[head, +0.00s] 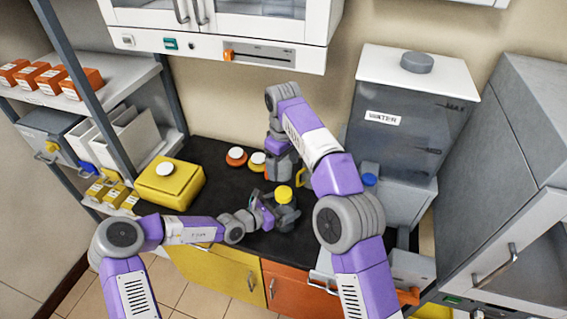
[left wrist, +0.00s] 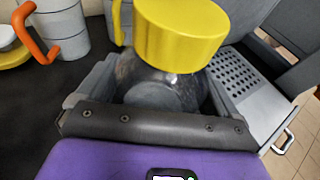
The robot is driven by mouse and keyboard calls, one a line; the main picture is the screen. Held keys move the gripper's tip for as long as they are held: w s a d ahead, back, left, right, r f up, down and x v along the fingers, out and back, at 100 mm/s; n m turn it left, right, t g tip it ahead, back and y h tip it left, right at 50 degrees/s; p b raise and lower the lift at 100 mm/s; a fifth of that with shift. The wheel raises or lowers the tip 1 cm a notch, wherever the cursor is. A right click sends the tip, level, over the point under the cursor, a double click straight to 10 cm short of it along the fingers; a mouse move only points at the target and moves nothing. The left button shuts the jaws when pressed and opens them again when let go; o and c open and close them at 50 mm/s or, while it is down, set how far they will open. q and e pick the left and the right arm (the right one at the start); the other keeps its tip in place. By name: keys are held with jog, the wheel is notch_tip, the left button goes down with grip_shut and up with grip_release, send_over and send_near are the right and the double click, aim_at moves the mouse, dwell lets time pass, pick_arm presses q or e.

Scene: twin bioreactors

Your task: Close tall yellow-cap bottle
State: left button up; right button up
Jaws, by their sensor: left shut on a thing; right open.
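The tall bottle has a dark, see-through grey body (left wrist: 150,88) and a wide yellow cap (head: 283,194). The cap also shows large in the left wrist view (left wrist: 180,35), over the top of the bottle; I cannot tell whether it is screwed tight. My left gripper (head: 272,214) is shut around the bottle's body, with one finger on each side, below the cap. The bottle's lower part is hidden by the gripper. My right gripper (head: 282,168) is open, behind the bottle in the head view and apart from its cap; its fingertips are hard to make out.
A yellow box with a white knob (head: 170,185) stands on the black counter at left. Orange and yellow bases with white tops (head: 237,156) sit behind. Grey vessels with an orange handle (left wrist: 38,35) stand near the left gripper. A grey water tank (head: 405,120) is at right.

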pick_arm(q)
jog(key=o, duration=1.7)
jog(key=v, duration=0.7)
jog(key=shift+s+a+r+p, duration=0.1)
jog(key=shift+s+a+p, duration=0.1)
jog(key=shift+p, duration=0.1)
jog(key=shift+r, duration=0.1)
